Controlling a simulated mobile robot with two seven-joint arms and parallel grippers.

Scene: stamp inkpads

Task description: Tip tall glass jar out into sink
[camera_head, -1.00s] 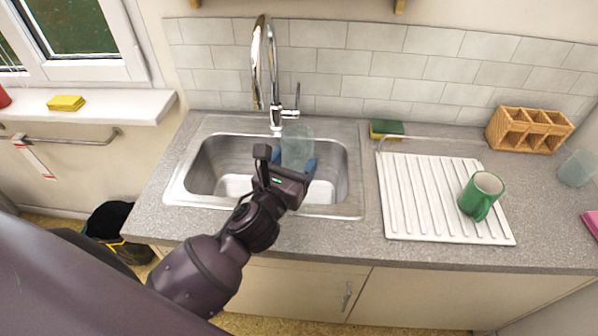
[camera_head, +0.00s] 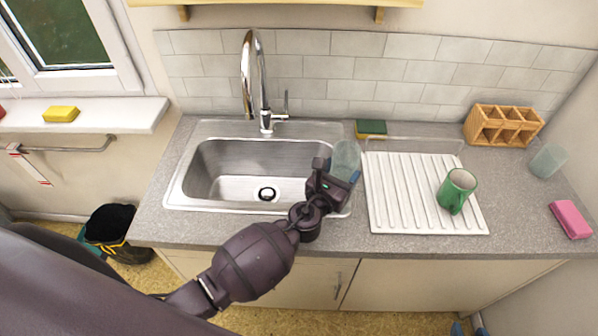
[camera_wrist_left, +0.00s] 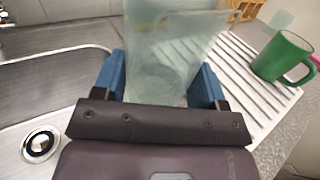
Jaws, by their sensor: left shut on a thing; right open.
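The tall glass jar (camera_head: 346,157) is clear and pale green. My left gripper (camera_head: 343,180) is shut on it near the right rim of the sink. In the left wrist view the jar (camera_wrist_left: 165,60) stands between the two blue fingers of the left gripper (camera_wrist_left: 158,85) and looks close to upright. I cannot tell whether anything is inside it. The steel sink (camera_head: 225,187) is left of the jar, with its drain (camera_head: 267,194) showing. My right gripper is not in view.
A white ribbed drainboard (camera_head: 400,190) lies right of the sink with a green mug (camera_head: 457,190) on it. A tall tap (camera_head: 250,75) stands behind the sink. A sponge (camera_head: 371,128), wooden rack (camera_head: 503,125), glass (camera_head: 548,160) and pink block (camera_head: 570,219) sit on the counter.

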